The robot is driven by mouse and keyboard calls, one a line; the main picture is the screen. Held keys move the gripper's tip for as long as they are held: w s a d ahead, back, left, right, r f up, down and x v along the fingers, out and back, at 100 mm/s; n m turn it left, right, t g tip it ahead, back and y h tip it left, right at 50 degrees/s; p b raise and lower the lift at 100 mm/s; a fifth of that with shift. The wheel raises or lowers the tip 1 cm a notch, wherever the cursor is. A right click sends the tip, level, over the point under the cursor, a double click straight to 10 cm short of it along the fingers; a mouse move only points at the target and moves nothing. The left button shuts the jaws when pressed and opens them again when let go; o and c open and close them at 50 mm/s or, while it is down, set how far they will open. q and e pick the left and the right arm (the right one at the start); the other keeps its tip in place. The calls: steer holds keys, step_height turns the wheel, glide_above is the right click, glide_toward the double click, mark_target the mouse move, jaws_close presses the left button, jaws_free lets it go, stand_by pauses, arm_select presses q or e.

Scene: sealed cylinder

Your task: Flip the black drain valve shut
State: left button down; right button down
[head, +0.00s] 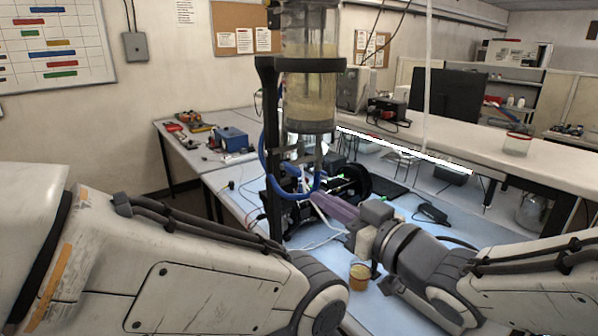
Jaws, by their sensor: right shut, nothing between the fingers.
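The clear cylinder (311,88) of cloudy yellowish liquid stands upright in a black frame (268,150). Small fittings (308,158) sit under its base, and a blue hose (266,160) loops below them. I cannot make out the black drain valve or its position among these dark parts. My right gripper (318,203) comes in from the right, with purplish fingers pointing left, below the cylinder near the hose's lower loop. It is shut and empty; I cannot tell whether it touches anything. My left arm fills the lower left, and its gripper is out of view.
Dark equipment with cables crowds the table (440,215) around the frame's foot. A small amber jar (360,277) stands just below my right wrist. A black handheld object (432,212) lies to the right. A blue box (230,140) and tools are on the back-left table.

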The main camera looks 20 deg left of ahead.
stand_by(0.3)
steer(key=p, duration=0.5)
glide_toward(271, 168)
steer(key=x, duration=0.5)
steer(key=shift+a+r, duration=0.1)
steer(key=shift+r, duration=0.15)
steer(key=shift+p+x, duration=0.6)
steer(key=shift+x, duration=0.2)
steer(key=shift+f, duration=0.2)
